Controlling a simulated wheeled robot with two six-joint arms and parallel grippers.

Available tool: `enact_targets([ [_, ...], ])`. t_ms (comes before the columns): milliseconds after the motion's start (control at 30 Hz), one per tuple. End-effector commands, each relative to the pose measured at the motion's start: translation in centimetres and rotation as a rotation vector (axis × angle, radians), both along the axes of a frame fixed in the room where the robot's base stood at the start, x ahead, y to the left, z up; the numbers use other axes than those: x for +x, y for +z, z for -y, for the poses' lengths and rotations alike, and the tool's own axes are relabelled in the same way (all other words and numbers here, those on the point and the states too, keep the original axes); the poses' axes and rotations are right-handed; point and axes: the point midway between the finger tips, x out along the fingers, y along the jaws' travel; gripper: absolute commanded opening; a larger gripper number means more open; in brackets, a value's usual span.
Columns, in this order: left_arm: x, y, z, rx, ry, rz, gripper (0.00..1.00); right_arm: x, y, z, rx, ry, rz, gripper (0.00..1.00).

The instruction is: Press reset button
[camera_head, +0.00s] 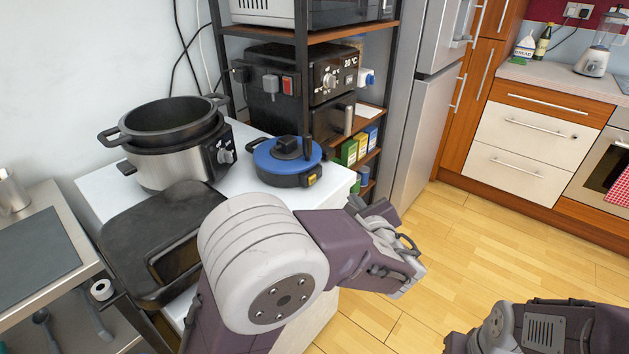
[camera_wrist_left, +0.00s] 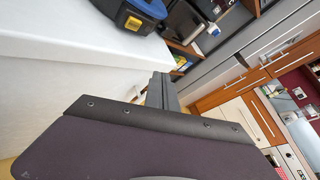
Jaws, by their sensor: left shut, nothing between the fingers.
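My left gripper (camera_wrist_left: 160,88) is shut and empty in the left wrist view. It is in front of the side of the white cabinet (camera_wrist_left: 70,75), apart from the blue-lidded cooker (camera_wrist_left: 135,18). In the head view, my left wrist is right of the white cabinet's corner, and the gripper is largely hidden. The blue-lidded cooker (camera_head: 270,162) stands on the cabinet top, with a small yellow patch on its front. A red switch (camera_head: 288,85) is on the side of the shelf oven (camera_head: 335,78). I cannot tell which part is the reset button. My right gripper is out of view.
A silver pot cooker (camera_head: 172,150) and a dark lidded pan (camera_head: 165,245) share the white cabinet top. A dark-framed shelf (camera_head: 305,110) stands behind, beside the fridge (camera_head: 415,140). Clear wooden floor (camera_head: 490,250) lies to the right. My right arm shows at bottom right.

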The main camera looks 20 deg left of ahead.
Motion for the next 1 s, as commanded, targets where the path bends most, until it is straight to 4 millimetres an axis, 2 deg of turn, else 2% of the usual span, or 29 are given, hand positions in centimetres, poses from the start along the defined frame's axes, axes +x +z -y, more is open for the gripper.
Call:
enact_targets([
  [167,0.4,-0.1,-1.1,-0.001,0.004,-0.001,0.00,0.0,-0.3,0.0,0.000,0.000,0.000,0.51],
  [633,2.6,-0.3,-7.2,-0.003,0.005,0.000,0.00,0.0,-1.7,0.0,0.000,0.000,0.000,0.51],
  [800,2.9,-0.1,-8.2,-0.002,0.003,-0.001,0.00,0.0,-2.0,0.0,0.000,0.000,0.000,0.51],
  [1000,3.0,0.0,-8.3,-0.001,0.002,-0.001,0.00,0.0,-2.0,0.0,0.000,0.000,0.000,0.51],
])
